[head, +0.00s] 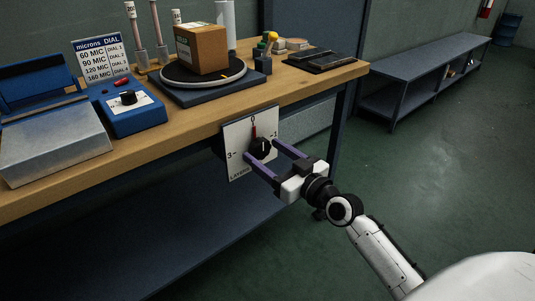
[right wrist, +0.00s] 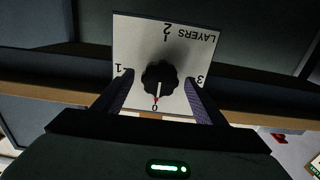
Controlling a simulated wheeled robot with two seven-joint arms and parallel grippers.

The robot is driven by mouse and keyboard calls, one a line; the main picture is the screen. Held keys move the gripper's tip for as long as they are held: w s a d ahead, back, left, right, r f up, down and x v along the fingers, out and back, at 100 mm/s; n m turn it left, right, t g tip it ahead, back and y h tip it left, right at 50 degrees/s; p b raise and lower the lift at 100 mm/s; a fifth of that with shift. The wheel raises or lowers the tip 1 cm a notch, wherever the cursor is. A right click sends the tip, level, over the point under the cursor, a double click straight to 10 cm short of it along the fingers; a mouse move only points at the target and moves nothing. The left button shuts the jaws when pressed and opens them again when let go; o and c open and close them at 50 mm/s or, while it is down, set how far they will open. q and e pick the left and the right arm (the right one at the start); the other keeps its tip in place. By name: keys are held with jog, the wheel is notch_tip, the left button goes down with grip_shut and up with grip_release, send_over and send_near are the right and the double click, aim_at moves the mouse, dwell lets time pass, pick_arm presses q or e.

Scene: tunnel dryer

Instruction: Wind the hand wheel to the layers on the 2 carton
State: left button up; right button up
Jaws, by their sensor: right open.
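The hand wheel (head: 262,147) is a black lobed knob on a white LAYERS plate (head: 237,135) on the bench front. In the right wrist view the knob (right wrist: 160,77) shows upside down among the marks 0, 1, 2 and 3. Its white line points to the 0, beside a small red mark. My right gripper (head: 261,150) is open, with one finger on each side of the knob; whether they touch it I cannot tell. My left gripper is not in view.
On the bench (head: 180,114) stand a blue dial box (head: 135,118), a microns chart (head: 103,60), a metal-topped blue unit (head: 55,140), upright rolls and a dark tray (head: 321,60). A low grey bench (head: 420,70) stands behind right. The green floor at right is clear.

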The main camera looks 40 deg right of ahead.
jog(key=c, duration=1)
jog(key=shift+c, duration=0.2)
